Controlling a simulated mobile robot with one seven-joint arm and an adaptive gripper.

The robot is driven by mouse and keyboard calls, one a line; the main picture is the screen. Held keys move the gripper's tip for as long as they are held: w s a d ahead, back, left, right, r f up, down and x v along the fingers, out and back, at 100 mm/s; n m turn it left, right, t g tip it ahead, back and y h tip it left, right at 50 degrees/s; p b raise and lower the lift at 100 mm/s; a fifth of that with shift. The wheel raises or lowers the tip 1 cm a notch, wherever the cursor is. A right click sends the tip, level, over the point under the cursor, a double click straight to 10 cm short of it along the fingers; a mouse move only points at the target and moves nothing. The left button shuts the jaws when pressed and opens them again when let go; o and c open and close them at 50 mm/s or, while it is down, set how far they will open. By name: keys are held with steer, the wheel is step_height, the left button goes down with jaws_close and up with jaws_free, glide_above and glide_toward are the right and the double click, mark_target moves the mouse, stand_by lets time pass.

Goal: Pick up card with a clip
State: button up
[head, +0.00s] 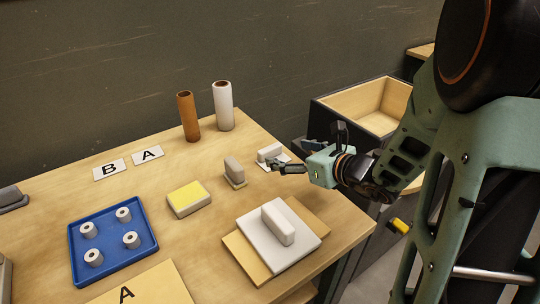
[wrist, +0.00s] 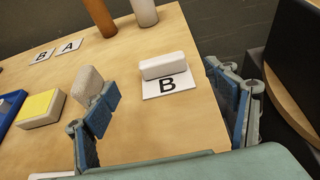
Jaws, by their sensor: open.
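A white card marked B with a pale block-shaped clip on it lies near the table's right edge. The card (wrist: 167,88) and the clip (wrist: 164,65) show plainly in the wrist view, between and beyond my fingers. In the head view the clip (head: 270,152) shows behind my fingertips, and the card is partly hidden. My gripper (head: 279,166) is open and empty, low over the table by the card. Its two blue-padded fingers stand wide apart in the wrist view, left and right of the card. I cannot tell any touch.
A pale upright block (head: 234,166) stands just left of my gripper. A yellow-topped block (head: 189,198), a blue tray (head: 148,247) and a stacked white plate (head: 250,240) are nearby. Brown (head: 188,118) and white (head: 223,107) tubes stand behind.

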mark_target(271, 147)
steer(key=b+x, duration=0.1)
steer(key=x, duration=0.8)
steer(key=shift+w, duration=0.15)
steer(key=shift+c, duration=0.4)
steer(key=c, duration=1.2)
steer(key=shift+o, duration=0.2)
steer(key=shift+r, duration=0.15)
